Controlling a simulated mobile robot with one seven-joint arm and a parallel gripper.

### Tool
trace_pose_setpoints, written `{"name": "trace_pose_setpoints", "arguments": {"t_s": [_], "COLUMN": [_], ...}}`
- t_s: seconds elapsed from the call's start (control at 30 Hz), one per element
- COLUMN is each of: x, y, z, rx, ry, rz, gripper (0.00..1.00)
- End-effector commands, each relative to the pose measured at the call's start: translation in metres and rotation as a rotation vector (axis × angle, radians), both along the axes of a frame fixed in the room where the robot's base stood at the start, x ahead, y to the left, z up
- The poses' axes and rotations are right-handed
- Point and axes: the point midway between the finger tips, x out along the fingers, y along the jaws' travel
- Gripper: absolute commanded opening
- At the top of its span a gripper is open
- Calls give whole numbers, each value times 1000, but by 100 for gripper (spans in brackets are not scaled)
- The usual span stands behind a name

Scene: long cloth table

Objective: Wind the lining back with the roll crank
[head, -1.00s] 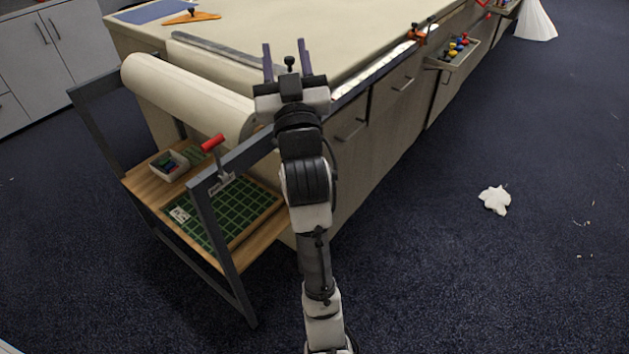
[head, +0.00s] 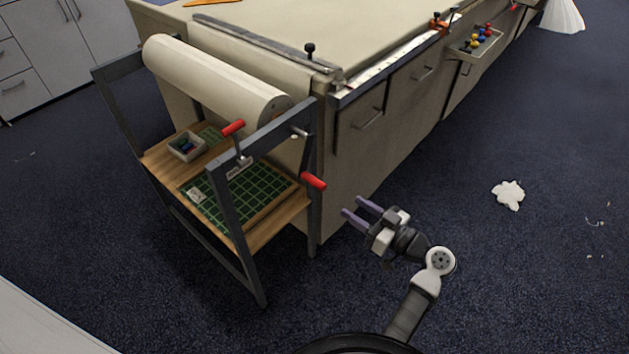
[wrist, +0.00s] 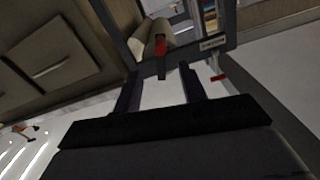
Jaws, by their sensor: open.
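The cream lining roll (head: 205,80) lies across a dark metal frame (head: 225,215) at the table's end. One red handle (head: 313,181) sticks out low outside the frame's near right post and seems to be the roll crank's grip. It shows in the wrist view (wrist: 160,45), ahead and between the finger lines. A second red handle (head: 233,128) tops a short lever by a label plate on the near rail; it also shows in the wrist view (wrist: 218,78). My gripper (head: 354,212) is open and empty, right of and below the first handle, fingers pointing left towards the frame.
The cream table (head: 360,25) has a clamping bar (head: 250,45) with a black knob (head: 310,48) across its end. Drawers line its side. The frame's wooden shelf holds a green grid mat (head: 250,192) and small box (head: 187,146).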

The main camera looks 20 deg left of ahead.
Motion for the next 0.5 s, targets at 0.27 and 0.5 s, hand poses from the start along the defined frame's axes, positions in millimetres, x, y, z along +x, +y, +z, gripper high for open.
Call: {"name": "trace_pose_setpoints", "arguments": {"t_s": [0.27,0.5], "x": [13,31], "y": [39,88], "z": [4,4], "rx": [3,2], "ry": [0,-1], "rz": [6,6], "gripper": [41,41]}}
